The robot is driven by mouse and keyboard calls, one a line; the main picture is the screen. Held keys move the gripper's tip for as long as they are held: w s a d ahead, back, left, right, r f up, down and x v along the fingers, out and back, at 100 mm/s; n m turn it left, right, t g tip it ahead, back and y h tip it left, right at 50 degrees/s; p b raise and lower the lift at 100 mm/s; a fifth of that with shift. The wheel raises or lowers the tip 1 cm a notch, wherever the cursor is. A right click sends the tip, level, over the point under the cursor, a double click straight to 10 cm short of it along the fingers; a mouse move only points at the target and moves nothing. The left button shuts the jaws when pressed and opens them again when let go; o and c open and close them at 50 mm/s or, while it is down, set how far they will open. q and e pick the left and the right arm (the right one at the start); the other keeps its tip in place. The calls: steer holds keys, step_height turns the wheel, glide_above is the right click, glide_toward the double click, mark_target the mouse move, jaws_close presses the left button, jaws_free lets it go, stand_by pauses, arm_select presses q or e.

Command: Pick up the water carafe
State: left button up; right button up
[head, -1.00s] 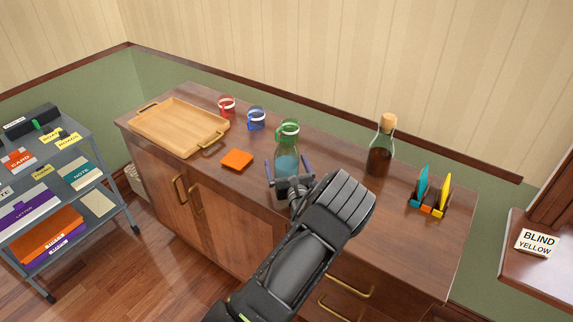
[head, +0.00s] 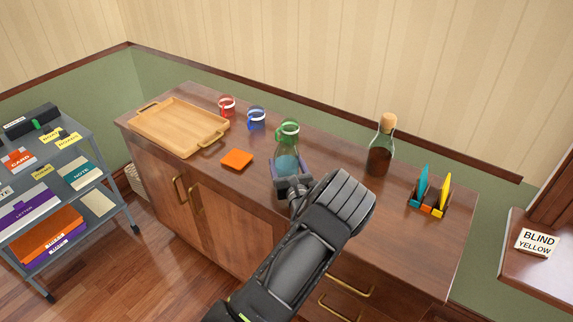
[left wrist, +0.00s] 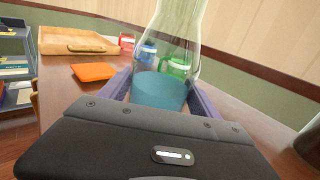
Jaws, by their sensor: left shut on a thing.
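The water carafe (head: 287,150) is a clear glass vessel with blue water in its lower part. It stands upright on the wooden cabinet top. My left gripper (head: 290,168) is shut on its lower body, one finger on each side. In the left wrist view the carafe (left wrist: 163,88) is between the two purple-grey fingers, and its base is hidden behind the gripper body. I cannot see any gap under it. My right gripper is not in view.
A green-banded mug (head: 288,127) stands close behind the carafe, with blue (head: 257,120) and red (head: 227,107) mugs to the left. An orange coaster (head: 236,159) and a wooden tray (head: 140,122) are left. A corked brown bottle (head: 380,158) and a colourful rack (head: 428,205) are right.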

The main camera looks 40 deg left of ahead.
mark_target(288, 143)
arm_select(q)
steer(key=c, duration=0.7)
steer(key=shift+r, duration=0.1)
jaws_close()
steer(key=shift+w+r, duration=0.1)
step_height(288, 143, up, 10)
steer(key=shift+f+b, duration=0.1)
steer(key=shift+b, duration=0.35)
